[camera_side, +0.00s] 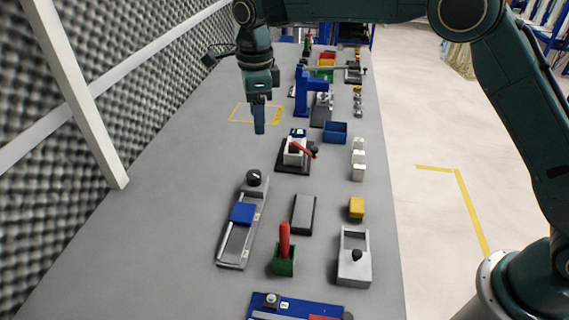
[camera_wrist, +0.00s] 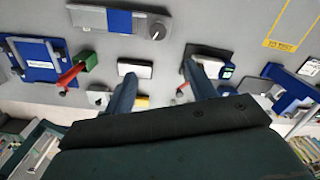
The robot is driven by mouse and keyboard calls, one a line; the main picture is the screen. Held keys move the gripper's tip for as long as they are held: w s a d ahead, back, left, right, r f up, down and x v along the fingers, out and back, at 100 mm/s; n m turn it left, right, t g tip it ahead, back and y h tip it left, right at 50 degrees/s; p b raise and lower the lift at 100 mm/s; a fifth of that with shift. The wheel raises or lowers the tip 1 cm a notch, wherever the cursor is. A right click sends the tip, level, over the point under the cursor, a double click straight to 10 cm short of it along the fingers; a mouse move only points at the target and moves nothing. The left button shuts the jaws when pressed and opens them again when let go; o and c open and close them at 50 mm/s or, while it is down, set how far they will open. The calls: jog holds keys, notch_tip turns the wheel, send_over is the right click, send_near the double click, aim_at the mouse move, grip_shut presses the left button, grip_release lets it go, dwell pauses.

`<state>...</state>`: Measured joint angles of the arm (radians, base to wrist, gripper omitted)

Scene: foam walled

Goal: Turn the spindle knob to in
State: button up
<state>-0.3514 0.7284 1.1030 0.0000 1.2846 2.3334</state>
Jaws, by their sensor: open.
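The spindle knob (camera_side: 254,178) is round and black with a light pointer mark. It sits at the far end of a grey rail unit (camera_side: 227,247) with a blue carriage (camera_side: 243,213). In the wrist view the knob (camera_wrist: 157,32) is at top centre, with the blue carriage (camera_wrist: 120,20) to its left. My gripper (camera_side: 259,128) hangs above the table, beyond the knob in the side view and apart from it. In the wrist view my gripper (camera_wrist: 160,72) shows two spread fingers with nothing held between them. Any lettering at the knob is too small to read.
A red-handled lever unit (camera_side: 296,153) stands right of my gripper. A green block with a red handle (camera_side: 284,262), a grey block (camera_side: 303,214) and a blue clamp-like stand (camera_side: 303,92) are nearby. Foam wall (camera_side: 60,190) borders the left; the table between it and the rail is clear.

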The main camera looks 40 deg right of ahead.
aim_at(254, 174)
jog(key=shift+w+a+f+m, duration=0.3)
jog(key=shift+a+f, duration=0.1)
jog(key=shift+f, duration=0.2)
jog(key=shift+w+a+f+m, duration=0.15)
jog(key=shift+a+f+m, duration=0.2)
jog(key=shift+f, duration=0.25)
notch_tip(254, 174, down, 14)
jog(key=shift+r, duration=0.1)
jog(key=shift+c, duration=0.3)
jog(key=c, duration=0.9)
